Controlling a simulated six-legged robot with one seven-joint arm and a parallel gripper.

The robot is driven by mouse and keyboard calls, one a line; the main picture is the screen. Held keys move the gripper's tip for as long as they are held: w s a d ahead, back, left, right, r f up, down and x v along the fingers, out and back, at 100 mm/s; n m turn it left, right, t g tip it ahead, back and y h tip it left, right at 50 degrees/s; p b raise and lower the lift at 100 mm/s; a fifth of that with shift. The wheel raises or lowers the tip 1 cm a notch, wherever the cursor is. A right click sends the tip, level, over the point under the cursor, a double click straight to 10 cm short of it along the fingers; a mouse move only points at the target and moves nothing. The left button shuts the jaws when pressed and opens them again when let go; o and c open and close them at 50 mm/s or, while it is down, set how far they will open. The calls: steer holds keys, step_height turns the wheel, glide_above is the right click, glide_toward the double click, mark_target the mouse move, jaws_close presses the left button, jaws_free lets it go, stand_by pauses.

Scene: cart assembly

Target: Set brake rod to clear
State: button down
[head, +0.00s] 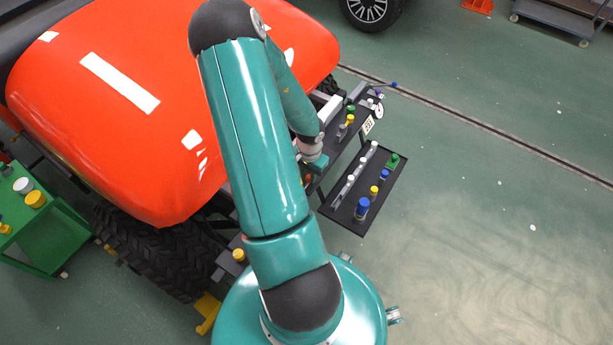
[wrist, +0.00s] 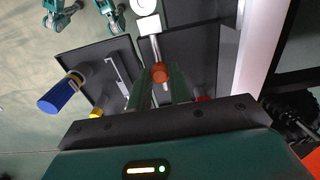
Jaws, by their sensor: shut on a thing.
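In the wrist view, the brake rod appears to be a grey metal rod (wrist: 154,46) with an orange knob (wrist: 160,72) at its near end. The rod runs from a white block (wrist: 148,25) over a dark panel. My gripper (wrist: 161,88) has its two green fingers on either side of the knob and is shut on it. In the head view my gripper (head: 316,163) is low beside the vehicle's dark side panel. The rod cannot be made out clearly there, as my arm covers much of that area.
A black tray (head: 345,228) with blue, yellow and green pegs juts out right of my gripper. The side panel holds several coloured knobs, a gauge (head: 378,110) and a blue-tipped lever (head: 393,85). The orange vehicle body (head: 120,130) fills the left. Floor at right is clear.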

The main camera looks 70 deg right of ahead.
steer(key=shift+d, duration=0.25)
steer(key=c, duration=1.3)
jaws_free()
step_height(320, 180, up, 14)
steer(key=shift+f, duration=0.1)
steer(key=shift+a, duration=0.1)
